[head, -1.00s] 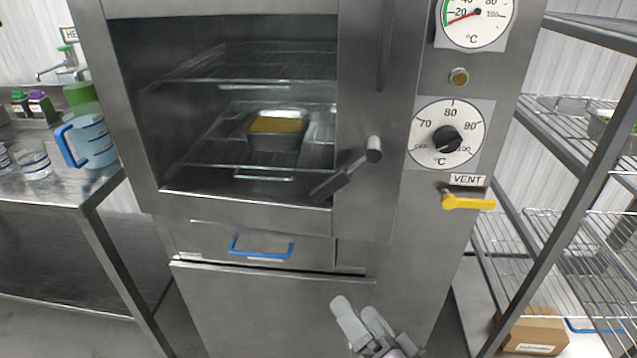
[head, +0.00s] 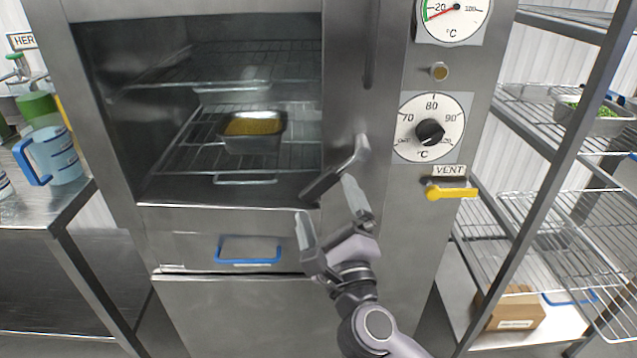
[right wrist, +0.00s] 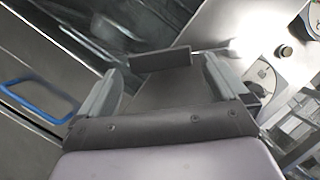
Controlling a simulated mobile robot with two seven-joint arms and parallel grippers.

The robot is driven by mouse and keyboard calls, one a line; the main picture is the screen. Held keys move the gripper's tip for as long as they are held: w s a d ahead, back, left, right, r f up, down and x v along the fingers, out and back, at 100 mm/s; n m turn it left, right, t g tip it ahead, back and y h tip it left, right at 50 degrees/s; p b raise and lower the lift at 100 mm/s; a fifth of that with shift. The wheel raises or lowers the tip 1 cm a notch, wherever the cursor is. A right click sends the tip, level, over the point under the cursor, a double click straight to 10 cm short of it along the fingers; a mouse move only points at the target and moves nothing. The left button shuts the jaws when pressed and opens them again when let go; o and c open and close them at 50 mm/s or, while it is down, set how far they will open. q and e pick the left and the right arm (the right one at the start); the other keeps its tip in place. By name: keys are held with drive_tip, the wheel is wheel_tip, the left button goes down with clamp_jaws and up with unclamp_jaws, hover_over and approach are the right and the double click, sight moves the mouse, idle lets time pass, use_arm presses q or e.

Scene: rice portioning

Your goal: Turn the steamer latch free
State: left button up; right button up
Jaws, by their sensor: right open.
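The steamer (head: 370,240) is a steel cabinet with a dark chamber window on its left. Its latch (head: 338,172) is a grey lever on the front, slanting from upper right to lower left beside the chamber. My right gripper (head: 328,200) is open just below and in front of the latch, with its fingers pointing up toward it. In the right wrist view the latch (right wrist: 161,60) shows as a dark bar between and beyond the two open fingertips. I cannot tell whether a finger touches it. My left gripper is not in view.
A metal pan (head: 253,142) of yellow food sits on a rack in the chamber. A blue drawer handle (head: 248,258) lies below left. The yellow vent lever (head: 452,193) and dial (head: 430,131) are right of the latch. A wire shelf (head: 570,220) stands at right.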

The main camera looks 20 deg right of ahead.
sight(322, 190)
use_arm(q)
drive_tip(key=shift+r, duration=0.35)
use_arm(e)
drive_tip(key=shift+x, duration=2.5)
